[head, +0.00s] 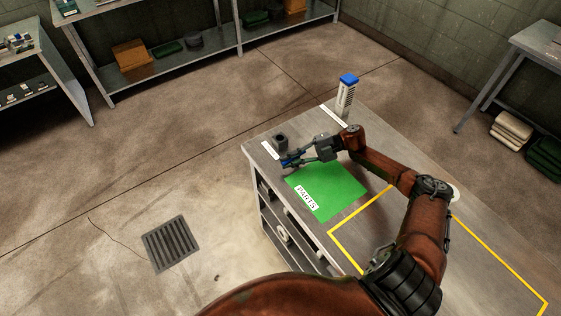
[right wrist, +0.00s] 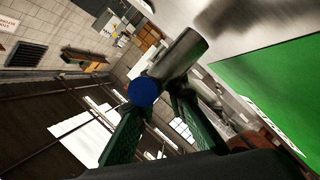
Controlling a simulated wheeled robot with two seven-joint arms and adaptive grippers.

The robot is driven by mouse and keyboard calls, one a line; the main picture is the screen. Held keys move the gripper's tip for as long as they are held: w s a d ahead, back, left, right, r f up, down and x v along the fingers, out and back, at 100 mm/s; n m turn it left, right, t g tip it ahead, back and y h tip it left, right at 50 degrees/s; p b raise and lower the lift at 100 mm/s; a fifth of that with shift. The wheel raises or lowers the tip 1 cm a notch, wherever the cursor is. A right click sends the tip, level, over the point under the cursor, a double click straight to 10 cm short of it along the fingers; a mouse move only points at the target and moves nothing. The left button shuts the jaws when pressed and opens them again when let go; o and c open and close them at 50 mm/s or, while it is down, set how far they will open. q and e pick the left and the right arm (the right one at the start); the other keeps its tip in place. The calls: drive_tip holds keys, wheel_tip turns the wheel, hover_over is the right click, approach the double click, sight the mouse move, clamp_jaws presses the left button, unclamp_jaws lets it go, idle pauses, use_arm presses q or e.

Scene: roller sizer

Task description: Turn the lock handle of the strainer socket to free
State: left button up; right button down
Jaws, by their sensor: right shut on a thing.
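The dark grey strainer socket (head: 281,142) stands upright at the far left corner of the bench. My right gripper (head: 289,160) is low at its near side, jaws closed at a small blue part. In the right wrist view, the round blue end of the lock handle (right wrist: 144,92) shows between the green fingers, in front of a grey cylinder (right wrist: 180,52). The right gripper is shut on the handle; the contact is partly hidden. The handle's exact angle cannot be told. My left gripper is not in view.
A white slotted column with a blue cap (head: 346,98) stands at the bench's far edge. Yellow tape (head: 347,222) marks an area on the bare bench top. A floor drain (head: 170,243) lies left.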

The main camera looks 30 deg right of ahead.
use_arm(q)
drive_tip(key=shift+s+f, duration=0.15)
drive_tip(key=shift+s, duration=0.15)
use_arm(e)
drive_tip(key=shift+w+d+r, duration=0.1)
drive_tip(key=shift+w+r, duration=0.15)
drive_tip(key=shift+r, duration=0.1)
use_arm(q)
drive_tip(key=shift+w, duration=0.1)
use_arm(e)
drive_tip(key=c, duration=2.2)
unclamp_jaws()
drive_tip(key=shift+o, duration=1.3)
drive_tip(key=shift+f, duration=0.2)
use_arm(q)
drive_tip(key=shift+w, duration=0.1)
use_arm(e)
drive_tip(key=shift+f, duration=0.1)
drive_tip(key=shift+f, duration=0.1)
drive_tip(key=shift+s, duration=0.1)
drive_tip(key=shift+s+d, duration=0.1)
drive_tip(key=v, duration=1.1)
drive_tip(key=shift+d, duration=0.35)
